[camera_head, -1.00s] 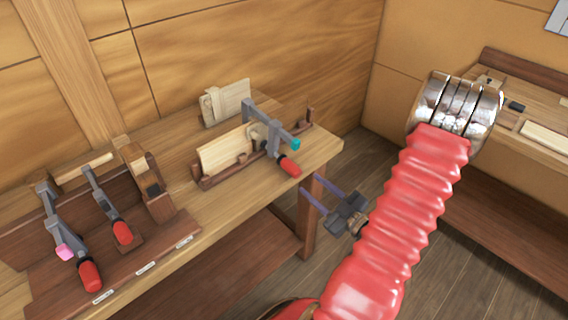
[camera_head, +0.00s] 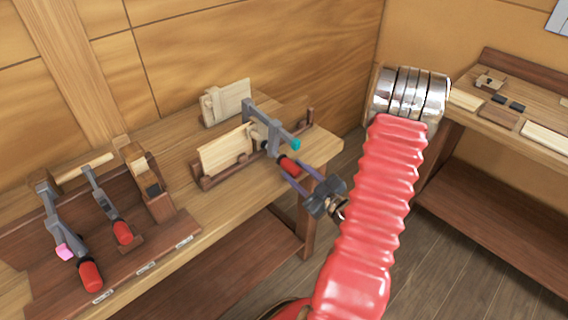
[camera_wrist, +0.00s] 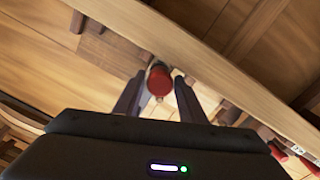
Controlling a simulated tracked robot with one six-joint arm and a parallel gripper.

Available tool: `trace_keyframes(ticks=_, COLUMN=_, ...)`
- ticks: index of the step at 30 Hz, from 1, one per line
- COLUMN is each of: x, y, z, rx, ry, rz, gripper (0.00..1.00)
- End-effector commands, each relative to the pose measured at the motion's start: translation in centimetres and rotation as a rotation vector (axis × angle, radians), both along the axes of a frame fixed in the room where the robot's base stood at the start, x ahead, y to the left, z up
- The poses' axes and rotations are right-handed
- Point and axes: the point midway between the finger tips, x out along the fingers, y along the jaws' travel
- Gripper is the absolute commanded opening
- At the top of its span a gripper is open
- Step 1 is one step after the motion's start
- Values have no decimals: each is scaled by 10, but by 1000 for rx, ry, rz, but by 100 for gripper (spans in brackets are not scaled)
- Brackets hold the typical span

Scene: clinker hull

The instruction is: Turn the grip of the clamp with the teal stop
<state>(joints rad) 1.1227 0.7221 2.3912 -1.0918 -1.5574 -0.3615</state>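The clamp with the teal stop (camera_head: 294,145) stands on the bench at the board rack, its grey bar (camera_head: 262,117) tilted down to the right. Its red grip (camera_head: 288,166) points toward the bench's front edge. My gripper (camera_head: 295,172) is open, with its purple-grey fingers reaching to either side of the red grip. In the wrist view the round end of the red grip (camera_wrist: 159,80) shows between the two fingertips (camera_wrist: 161,84), with a gap on each side. Whether a finger touches it cannot be told.
On the bench's left, a brown rack (camera_head: 60,280) holds two more red-gripped clamps, one with a pink stop (camera_head: 64,253). A thin board (camera_head: 226,150) stands in the rack near the clamp. A second bench (camera_head: 500,110) stands at right.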

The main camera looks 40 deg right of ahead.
Motion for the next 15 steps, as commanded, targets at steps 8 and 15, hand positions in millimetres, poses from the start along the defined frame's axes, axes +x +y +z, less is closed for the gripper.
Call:
trace_keyframes(ticks=8, x=34, y=0, z=0, rx=0, ry=-1, rz=3, gripper=37)
trace_keyframes(ticks=15, x=54, y=-1, z=0, rx=0, ry=-1, rz=1, gripper=37)
